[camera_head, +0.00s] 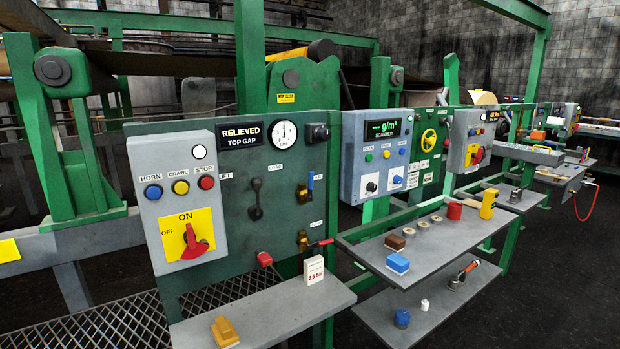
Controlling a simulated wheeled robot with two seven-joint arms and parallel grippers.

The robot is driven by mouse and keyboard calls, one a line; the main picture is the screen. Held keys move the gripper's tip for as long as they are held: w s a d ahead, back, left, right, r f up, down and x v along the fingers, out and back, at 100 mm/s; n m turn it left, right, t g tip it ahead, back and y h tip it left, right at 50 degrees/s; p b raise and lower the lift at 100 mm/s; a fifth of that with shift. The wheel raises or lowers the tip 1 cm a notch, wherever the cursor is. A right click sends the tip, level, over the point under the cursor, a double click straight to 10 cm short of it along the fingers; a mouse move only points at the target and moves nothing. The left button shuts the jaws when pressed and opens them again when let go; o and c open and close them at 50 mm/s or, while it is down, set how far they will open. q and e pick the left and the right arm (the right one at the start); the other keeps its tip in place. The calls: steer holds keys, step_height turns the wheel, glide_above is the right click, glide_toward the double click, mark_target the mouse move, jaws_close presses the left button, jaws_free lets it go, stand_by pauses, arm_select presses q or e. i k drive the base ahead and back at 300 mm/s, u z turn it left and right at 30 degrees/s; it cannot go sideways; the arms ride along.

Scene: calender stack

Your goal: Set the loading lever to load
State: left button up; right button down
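A black lever (256,198) is on the dark green panel (222,262), right of the grey switch box. It stands about upright. A small label left of it seems to end in "FT", and another label (275,168) sits above and to its right; both are too small to read surely. A black sign (241,134) above reads "RELIEVED TOP GAP". A round white dial (283,134) is beside the sign. Neither of my grippers shows in the head view.
The grey box (179,226) has HORN, CRAWL and STOP buttons and a red ON/OFF switch (194,241). Blue-handled (310,181) and red-handled (321,243) valves are right of the lever. A shelf below holds a yellow block (225,331) and white card (313,270).

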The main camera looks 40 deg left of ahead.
mark_target(256, 182)
steer(key=u, duration=0.1)
steer(key=i, duration=0.8)
steer(key=u, duration=0.7)
steer(key=i, duration=0.65)
steer(key=u, duration=0.55)
